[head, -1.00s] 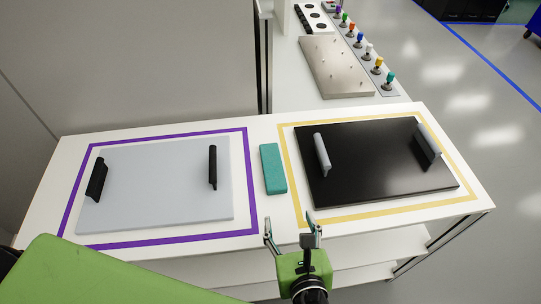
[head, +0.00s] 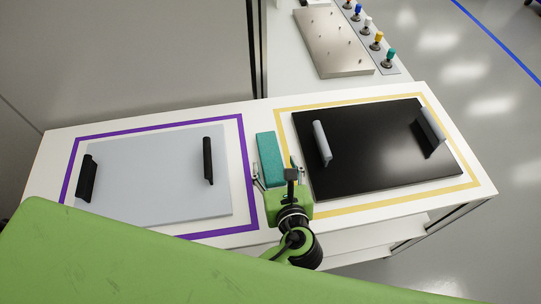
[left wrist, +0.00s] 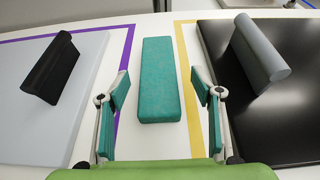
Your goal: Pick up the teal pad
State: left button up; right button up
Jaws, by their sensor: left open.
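The teal pad (head: 269,158) lies flat on the white tabletop between the purple-outlined and yellow-outlined areas. It also shows in the left wrist view (left wrist: 159,80), long side pointing away from me. My left gripper (head: 277,172) is open and sits at the near end of the pad, with its fingers spread to either side. In the left wrist view the open fingers (left wrist: 163,93) are left and right of the pad's near end, with a gap on each side. The gripper hides the pad's near end in the head view. My right gripper is not in view.
A grey panel with black handles (head: 150,180) lies left inside the purple outline. A black panel with grey handles (head: 375,150) lies right inside the yellow outline. A metal plate (head: 333,42) and several coloured knobs are on the counter behind.

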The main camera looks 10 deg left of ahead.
aim_at(271, 159)
pick_arm(q)
jog(key=x, duration=0.5)
jog(key=shift+a+f+p, duration=0.15)
jog(key=shift+f+p, duration=0.1)
jog(key=shift+p, duration=0.15)
jog(key=c, duration=1)
